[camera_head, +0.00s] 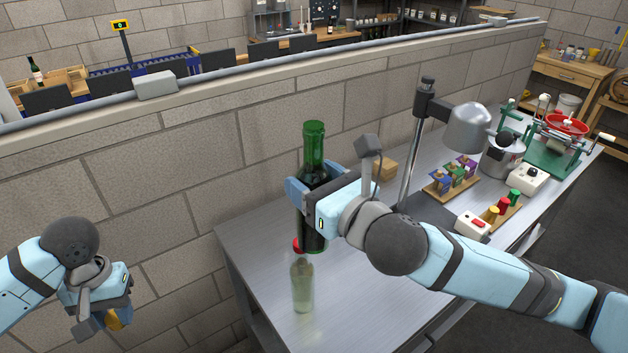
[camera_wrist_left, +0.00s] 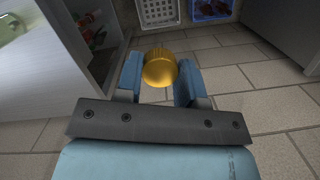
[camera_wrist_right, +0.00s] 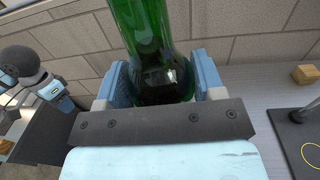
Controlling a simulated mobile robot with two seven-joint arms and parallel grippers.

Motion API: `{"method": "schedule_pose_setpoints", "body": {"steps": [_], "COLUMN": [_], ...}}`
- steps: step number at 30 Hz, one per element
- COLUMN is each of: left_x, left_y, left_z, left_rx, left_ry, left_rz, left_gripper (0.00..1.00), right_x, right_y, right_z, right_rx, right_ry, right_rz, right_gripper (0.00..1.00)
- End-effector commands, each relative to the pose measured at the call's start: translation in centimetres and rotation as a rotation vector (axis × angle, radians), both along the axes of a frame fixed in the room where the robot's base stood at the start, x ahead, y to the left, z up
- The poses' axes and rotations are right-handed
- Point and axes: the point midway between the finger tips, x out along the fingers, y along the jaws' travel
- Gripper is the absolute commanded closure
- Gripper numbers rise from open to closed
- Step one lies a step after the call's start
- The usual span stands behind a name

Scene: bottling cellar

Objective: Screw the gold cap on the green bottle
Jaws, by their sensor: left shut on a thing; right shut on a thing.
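The green bottle (camera_head: 314,145) is upright in my right gripper (camera_head: 315,192), which is shut around its body above the metal table. Its open neck points up and bears no cap. The bottle also fills the middle of the right wrist view (camera_wrist_right: 152,50). The gold cap (camera_wrist_left: 160,68) is held between the fingers of my left gripper (camera_wrist_left: 160,82), out over the floor. In the head view my left gripper (camera_head: 112,318) is low at the left, beyond the table's left edge, and only a bit of the gold cap (camera_head: 118,317) shows.
A clear bottle with a red top (camera_head: 302,280) stands on the table (camera_head: 262,262) just in front of the green bottle. A lamp (camera_head: 466,130), a rack of colored caps (camera_head: 497,212) and a small wooden block (camera_head: 384,168) are farther right. A block wall (camera_head: 200,180) runs behind.

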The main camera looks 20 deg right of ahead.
Motion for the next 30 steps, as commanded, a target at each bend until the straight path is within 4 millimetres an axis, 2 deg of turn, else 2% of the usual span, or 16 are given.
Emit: {"method": "schedule_pose_setpoints", "body": {"steps": [5,11,15,21,30], "left_x": [0.5,3.2,5.4,7.5,8.5], "left_y": [-0.6,-4.4,-8.2,-13.7,-21.8], "left_z": [0.5,3.6,7.0,12.5,21.2], "left_rx": [-0.001,-0.003,-0.002,-0.001,0.001], "left_ry": [-0.002,-0.007,-0.008,-0.007,-0.008], "left_rz": [0.008,0.056,0.103,0.16,0.232], "left_gripper": [0.86,0.86,0.86,0.86,0.86], "right_x": [0.0,0.0,0.0,0.0,0.0], "right_y": [0.0,0.0,0.0,0.0,0.0], "right_z": [0.1,0.1,0.1,0.1,0.2], "right_rx": [0.0,0.001,0.001,0.001,0.001], "right_ry": [-0.001,-0.002,-0.003,-0.003,-0.003], "right_rz": [0.0,0.0,0.0,0.0,0.0], "right_gripper": [0.86,0.86,0.86,0.86,0.86]}}
